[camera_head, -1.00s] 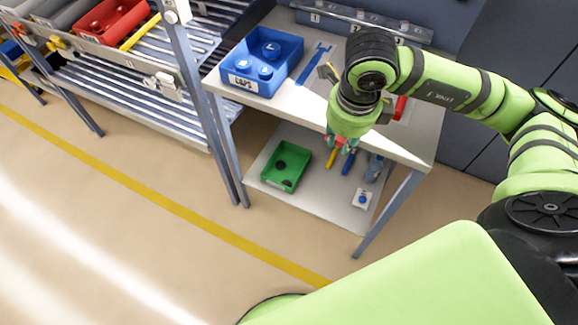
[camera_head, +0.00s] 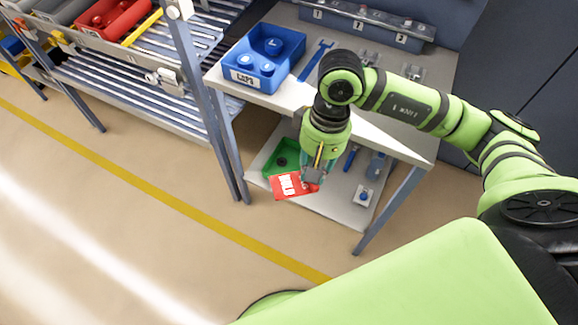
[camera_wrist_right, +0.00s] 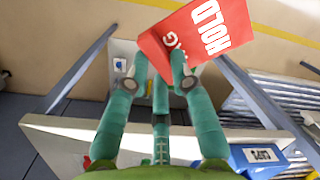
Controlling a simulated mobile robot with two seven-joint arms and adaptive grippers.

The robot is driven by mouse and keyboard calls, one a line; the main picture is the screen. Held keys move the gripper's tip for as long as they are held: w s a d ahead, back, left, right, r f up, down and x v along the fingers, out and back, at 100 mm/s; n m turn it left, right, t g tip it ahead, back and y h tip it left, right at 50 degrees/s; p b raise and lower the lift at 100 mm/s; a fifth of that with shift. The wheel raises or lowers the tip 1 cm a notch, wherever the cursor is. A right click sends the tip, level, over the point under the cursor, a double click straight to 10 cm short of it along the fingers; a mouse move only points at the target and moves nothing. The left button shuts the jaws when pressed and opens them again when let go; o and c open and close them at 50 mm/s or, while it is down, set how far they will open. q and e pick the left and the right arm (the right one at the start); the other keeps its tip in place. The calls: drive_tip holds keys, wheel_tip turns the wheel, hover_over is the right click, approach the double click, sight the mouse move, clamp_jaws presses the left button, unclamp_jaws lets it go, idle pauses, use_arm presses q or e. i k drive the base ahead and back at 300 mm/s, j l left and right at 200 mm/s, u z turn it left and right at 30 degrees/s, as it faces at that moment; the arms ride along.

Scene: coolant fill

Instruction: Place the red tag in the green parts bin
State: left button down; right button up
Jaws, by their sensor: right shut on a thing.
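The red tag (camera_head: 289,186), with white HOLD lettering, is in my right gripper (camera_head: 311,178). In the right wrist view the tag (camera_wrist_right: 199,38) sticks out beyond the fingertips of the gripper (camera_wrist_right: 160,75) and spreads to the upper right. The green parts bin (camera_head: 281,158) stands on the lower shelf, with dark round items inside. In the head view the gripper and tag are in front of the bin and cover its right and lower parts. The tag looks to be held above shelf level, near the bin's front. My left gripper is not in view.
The lower shelf (camera_head: 330,205) also holds a blue tool (camera_head: 351,157) and a small white box with a blue button (camera_head: 364,196). The tabletop (camera_head: 385,125) overhangs this shelf. A blue bin labelled CAPS (camera_head: 262,58) sits on top. A table leg (camera_head: 390,212) stands at the right.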

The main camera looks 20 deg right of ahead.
sight(294, 168)
drive_tip(key=i+j+z, duration=0.15)
drive_tip(key=z, duration=0.25)
drive_tip(key=i+j+z, duration=0.1)
drive_tip(key=z, duration=0.3)
drive_tip(key=i+j+z, duration=0.1)
drive_tip(key=j+z, duration=0.3)
drive_tip(key=l, duration=0.05)
